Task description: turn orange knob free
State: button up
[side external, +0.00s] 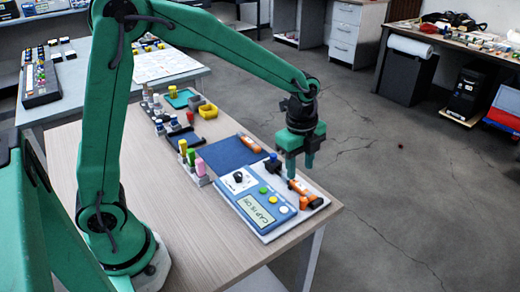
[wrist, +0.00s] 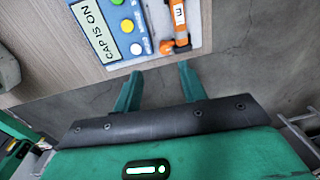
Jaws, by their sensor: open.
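An orange part with a white label (wrist: 179,14) lies on the right side of the blue-and-white device (side external: 263,200). At its near end sits an orange and black piece (wrist: 181,46), which I take for the knob; it also shows in the side view (side external: 308,202). The device's display (wrist: 95,34) reads "CAP IS ON". My gripper (side external: 299,164) points down above the device's right part, with open, empty jaws. In the wrist view my two fingers (wrist: 160,78) are apart, short of the orange piece and not touching it.
A blue mat (side external: 226,152) with another orange part (side external: 250,143) lies behind the device. The table's right edge is close beside the device.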

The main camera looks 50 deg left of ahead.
aim_at(303, 199)
jog(key=shift+w+d+f+m, duration=0.3)
jog(key=shift+w+f+m, duration=0.1)
jog(key=shift+f, duration=0.2)
jog(key=shift+w+d+f+m, duration=0.25)
jog(key=shift+f+m, duration=0.15)
jog(key=shift+f, duration=0.15)
jog(key=shift+w+f, duration=0.1)
jog(key=shift+f, duration=3.8)
grip_shut()
